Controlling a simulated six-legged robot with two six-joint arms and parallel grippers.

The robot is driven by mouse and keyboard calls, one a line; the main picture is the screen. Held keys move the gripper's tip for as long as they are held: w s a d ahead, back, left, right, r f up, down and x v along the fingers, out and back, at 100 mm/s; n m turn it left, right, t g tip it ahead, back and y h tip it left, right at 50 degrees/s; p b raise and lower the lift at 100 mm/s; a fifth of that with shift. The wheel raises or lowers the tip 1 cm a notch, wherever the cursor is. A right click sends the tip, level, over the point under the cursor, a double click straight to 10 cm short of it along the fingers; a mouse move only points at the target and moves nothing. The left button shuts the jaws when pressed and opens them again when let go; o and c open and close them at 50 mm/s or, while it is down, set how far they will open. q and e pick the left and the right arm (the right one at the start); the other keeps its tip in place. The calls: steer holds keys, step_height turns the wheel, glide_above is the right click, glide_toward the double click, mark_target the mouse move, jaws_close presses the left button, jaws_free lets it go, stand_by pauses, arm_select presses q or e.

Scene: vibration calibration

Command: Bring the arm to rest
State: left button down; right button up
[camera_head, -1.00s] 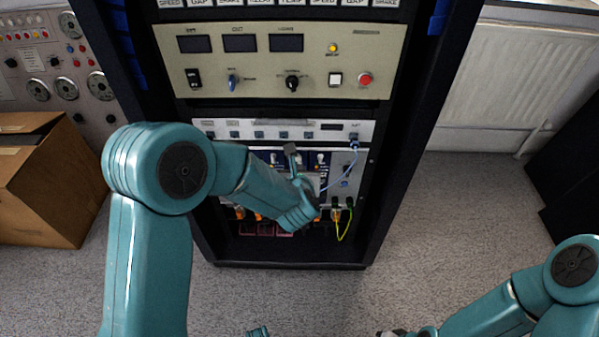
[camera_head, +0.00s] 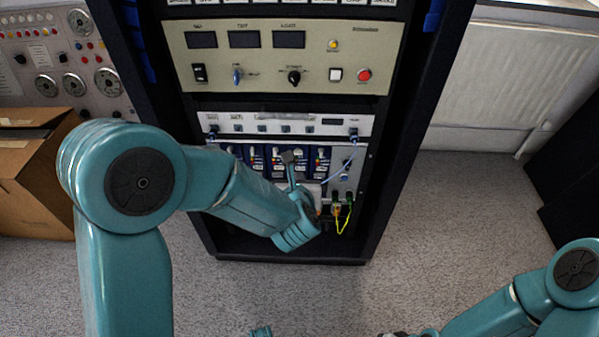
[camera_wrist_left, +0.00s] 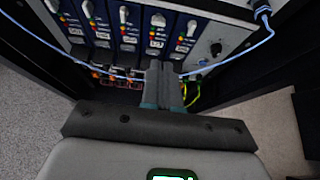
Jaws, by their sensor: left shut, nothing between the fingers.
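My left arm (camera_head: 240,200) comes in from the left and reaches to the front of the equipment rack. Its gripper (camera_head: 288,160) is in front of the blue module row (camera_head: 262,160). In the left wrist view the gripper (camera_wrist_left: 163,75) is shut, with its fingers together and nothing between them. Its tips are near the lower part of the blue modules (camera_wrist_left: 125,22); I cannot tell whether they touch anything. My right arm (camera_head: 490,312) shows at the lower right, and its fingertips are not clearly seen.
A blue cable (camera_head: 346,165) hangs by the modules, with a yellow-green cable (camera_head: 346,217) below. The control panel (camera_head: 270,83) is above. A cardboard box (camera_head: 30,190) stands left, a radiator (camera_head: 495,80) right. The carpet (camera_head: 420,210) right of the rack is clear.

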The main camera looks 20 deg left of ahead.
arm_select(q)
steer(key=s+a+f+m+g+h, duration=0.1)
steer(key=s+a+f+m+g, duration=0.3)
steer(key=f, duration=0.6)
steer(key=s+a+f+m+g+h, duration=0.15)
steer(key=s+f+m, duration=0.25)
steer(key=s+f, duration=0.45)
steer(key=s+d+f+m+g+h, duration=0.2)
steer(key=s+d+f+m+g, duration=0.3)
steer(key=m, duration=1)
steer(key=s+d+f+m+g+h, duration=0.1)
steer(key=s+d+m+h, duration=0.45)
steer(key=m, duration=0.85)
step_height(320, 180, up, 26)
steer(key=s+a+y+p, duration=0.1)
steer(key=y+p, duration=0.1)
steer(key=p, duration=2.4)
steer(key=shift+s+a+f+y, duration=0.2)
steer(key=shift+s+a+y, duration=0.1)
steer(key=shift+s+y, duration=0.1)
steer(key=shift+w+f, duration=0.1)
